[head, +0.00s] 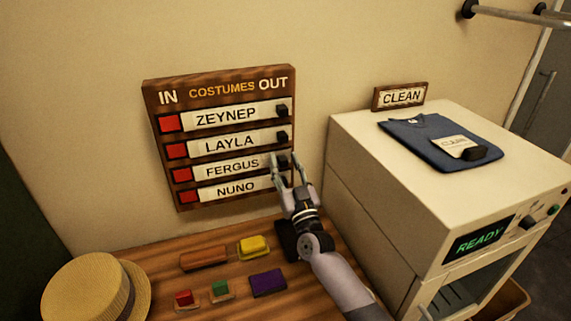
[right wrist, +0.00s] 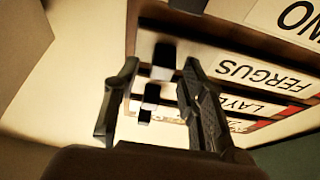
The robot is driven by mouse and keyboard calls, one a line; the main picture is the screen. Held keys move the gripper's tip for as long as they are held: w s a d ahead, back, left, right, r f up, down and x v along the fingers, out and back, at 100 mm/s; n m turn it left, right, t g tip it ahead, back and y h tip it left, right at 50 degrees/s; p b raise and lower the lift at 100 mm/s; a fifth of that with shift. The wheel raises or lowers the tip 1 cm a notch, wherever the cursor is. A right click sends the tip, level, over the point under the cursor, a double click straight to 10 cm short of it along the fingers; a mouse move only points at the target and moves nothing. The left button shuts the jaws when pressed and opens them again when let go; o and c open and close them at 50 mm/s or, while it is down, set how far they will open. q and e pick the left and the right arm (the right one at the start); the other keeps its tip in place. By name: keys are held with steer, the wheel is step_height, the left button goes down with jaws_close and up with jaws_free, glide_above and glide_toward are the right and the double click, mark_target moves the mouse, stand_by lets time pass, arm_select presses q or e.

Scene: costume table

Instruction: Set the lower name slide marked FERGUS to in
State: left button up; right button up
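The costumes board (head: 150,92) hangs on the wall, with IN at its left and OUT at its right. The white FERGUS slide (head: 230,168) is the third row down; no other FERGUS slide shows. A red square (head: 182,174) shows at its IN end, and its black knob is at the OUT end. My right gripper (head: 285,159) is open at that knob. In the right wrist view, the knob (right wrist: 163,58) appears between the spread fingers (right wrist: 160,68); I cannot tell whether they touch it. The FERGUS label (right wrist: 258,75) appears upside down there. My left gripper is not in view.
ZEYNEP (head: 226,116) and LAYLA (head: 228,144) slides are above, NUNO (head: 236,188) below. Small coloured blocks, including a yellow one (head: 253,246), and a straw hat (head: 85,290) are on the wooden table (head: 225,265). A cream machine (head: 380,170) with a folded blue shirt (head: 425,140) stands right.

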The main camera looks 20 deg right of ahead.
mark_target(260, 157)
steer(key=shift+c, duration=0.5)
jaws_close()
steer(key=a+p, duration=0.1)
steer(key=a, duration=0.5)
steer(key=shift+s, duration=0.1)
steer(key=shift+d+f, duration=0.1)
steer(key=shift+d, duration=0.05)
